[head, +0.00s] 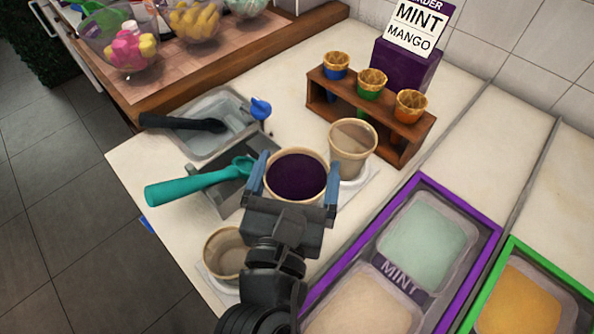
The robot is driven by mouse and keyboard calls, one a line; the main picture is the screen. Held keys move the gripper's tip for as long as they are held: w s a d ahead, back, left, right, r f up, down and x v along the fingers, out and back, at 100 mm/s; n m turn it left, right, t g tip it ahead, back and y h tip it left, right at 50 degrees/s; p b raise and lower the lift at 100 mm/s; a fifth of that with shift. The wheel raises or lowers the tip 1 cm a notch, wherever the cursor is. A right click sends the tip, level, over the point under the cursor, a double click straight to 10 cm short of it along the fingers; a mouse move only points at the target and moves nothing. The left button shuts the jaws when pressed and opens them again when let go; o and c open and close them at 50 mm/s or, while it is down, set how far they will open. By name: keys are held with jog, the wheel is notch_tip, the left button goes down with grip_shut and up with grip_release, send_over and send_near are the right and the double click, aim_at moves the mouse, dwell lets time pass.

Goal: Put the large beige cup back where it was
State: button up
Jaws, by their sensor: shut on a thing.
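My gripper (293,190) is shut on a large beige cup (327,192) with dark purple inside. Its two blue fingers sit on the left and right sides of the cup's rim. The held cup hides part of the counter and of the grey tray behind it. A second beige cup (353,150) stands upright just behind and to the right, on a white mat (362,184). A third, smaller-looking beige cup (226,254) stands at the front left on another white mat (207,280), partly hidden by my arm. I cannot tell whether the held cup touches the counter.
A teal scoop (190,187) lies over a dark grey tray (220,197) left of the cup. A sink-like tray (217,110) holds a black scoop (180,122). A wooden cone rack (396,146) stands behind right. Purple-framed (428,183) and green-framed (513,243) tubs lie right.

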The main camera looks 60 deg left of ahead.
jog(key=o, duration=1.5)
jog(key=shift+f, duration=0.1)
jog(key=shift+o, duration=0.2)
jog(key=b+v, duration=0.1)
jog(key=v, duration=1.1)
jog(key=shift+b, duration=0.35)
jog(key=shift+s, duration=0.1)
